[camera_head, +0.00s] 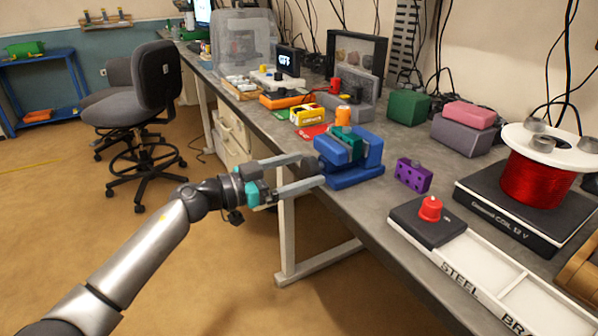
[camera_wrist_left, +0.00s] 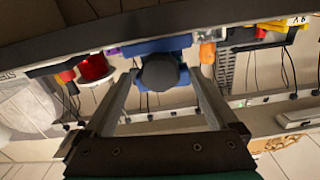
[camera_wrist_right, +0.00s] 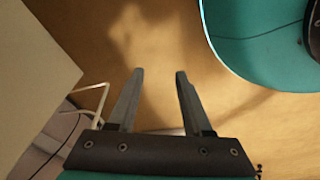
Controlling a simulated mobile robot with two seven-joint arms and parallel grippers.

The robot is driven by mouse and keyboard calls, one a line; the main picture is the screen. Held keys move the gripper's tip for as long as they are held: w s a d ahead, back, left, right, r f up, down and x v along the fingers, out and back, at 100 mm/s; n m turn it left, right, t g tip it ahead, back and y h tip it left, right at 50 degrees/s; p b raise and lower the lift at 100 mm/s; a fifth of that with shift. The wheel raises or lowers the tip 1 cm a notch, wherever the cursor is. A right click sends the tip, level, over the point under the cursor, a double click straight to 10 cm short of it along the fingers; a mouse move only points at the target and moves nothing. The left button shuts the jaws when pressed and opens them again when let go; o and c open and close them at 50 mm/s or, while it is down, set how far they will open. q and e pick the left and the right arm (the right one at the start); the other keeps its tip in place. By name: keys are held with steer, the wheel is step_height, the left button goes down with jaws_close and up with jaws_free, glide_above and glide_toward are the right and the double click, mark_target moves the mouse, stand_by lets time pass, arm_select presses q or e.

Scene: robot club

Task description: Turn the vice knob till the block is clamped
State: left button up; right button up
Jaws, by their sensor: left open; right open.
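The blue vice (camera_head: 350,172) stands at the front edge of the grey bench, with a teal block (camera_head: 346,139) between its jaws. I cannot tell whether the jaws touch the block. The dark round vice knob (camera_wrist_left: 160,72) faces my left wrist camera, with the blue vice body (camera_wrist_left: 150,45) behind it. My left gripper (camera_head: 315,171) is open in front of the vice, its fingers pointing at it. In the left wrist view the fingertips lie on either side of the knob, with a gap visible. My right gripper (camera_wrist_right: 160,73) is open and empty above the floor.
A purple block (camera_head: 413,175) lies right of the vice, then a black box with a red button (camera_head: 430,209) and a labelled white tray (camera_head: 470,265). A yellow box (camera_head: 307,115) and an orange cylinder (camera_head: 343,115) stand behind the vice. An office chair (camera_head: 157,75) is left.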

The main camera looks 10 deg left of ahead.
arm_select(q)
steer(key=c, duration=1.4)
steer(key=shift+o, duration=0.2)
